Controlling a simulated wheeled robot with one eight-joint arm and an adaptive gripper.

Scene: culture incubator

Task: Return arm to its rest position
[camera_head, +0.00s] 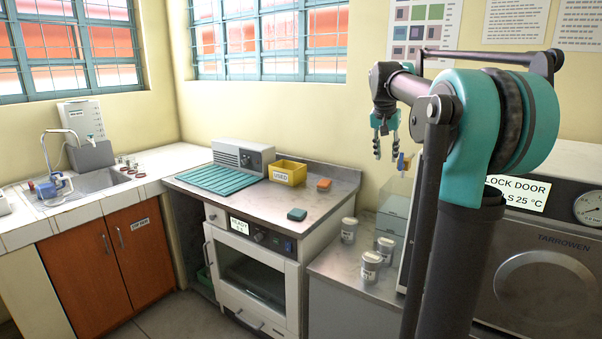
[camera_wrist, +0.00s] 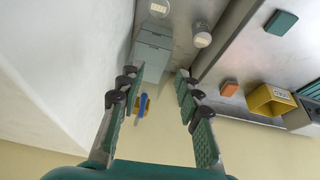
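My gripper (camera_head: 385,147) hangs in the air at the end of my teal and grey arm, above the right-hand bench. In the wrist view my gripper (camera_wrist: 160,100) shows two teal fingers spread wide apart, with nothing between the pads. The arm is folded, with its forearm reaching left from the large teal joint. Behind and below the fingers is a grey drawer box (camera_head: 394,207), which also shows in the wrist view (camera_wrist: 153,50). A small blue and yellow item (camera_head: 403,162) is near the fingers and appears beyond them in the wrist view (camera_wrist: 142,104).
The incubator (camera_head: 545,285) stands at right, close behind my arm. Several lidded jars (camera_head: 371,266) stand on the low bench. A sink (camera_head: 90,185) is far left.

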